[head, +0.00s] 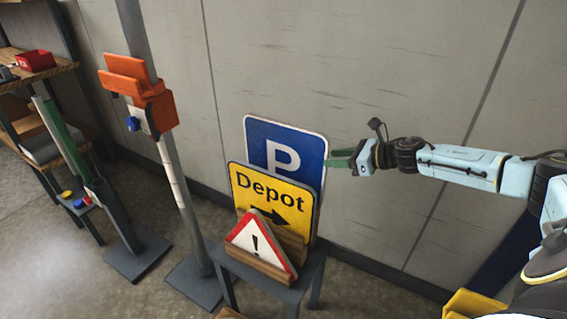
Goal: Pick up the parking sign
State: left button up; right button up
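The parking sign (285,136) is a blue board with a white border and a white P. It stands upright at the back of a small dark stand (290,292), near the wall. The yellow Depot sign (268,186) with a black arrow hides its lower part. A red-edged white warning triangle (259,243) stands in front on a wooden holder. My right gripper (338,159) comes in from the right with its green fingers at the parking sign's right edge. The fingers look apart; I cannot tell whether they touch the sign. My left gripper is out of view.
A grey post with an orange box (150,101) stands left of the signs. Further left are a green bar (62,137) and wooden shelves with a red bin (35,61). A grey wall (400,80) is close behind. A yellow object (470,305) is at bottom right.

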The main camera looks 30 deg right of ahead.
aim_at(318, 157)
jog(key=shift+x, duration=3.1)
jog(key=shift+s+a, duration=0.1)
jog(key=shift+s, duration=0.05)
jog(key=shift+c, duration=0.4)
grip_shut()
jog(key=shift+r, duration=0.1)
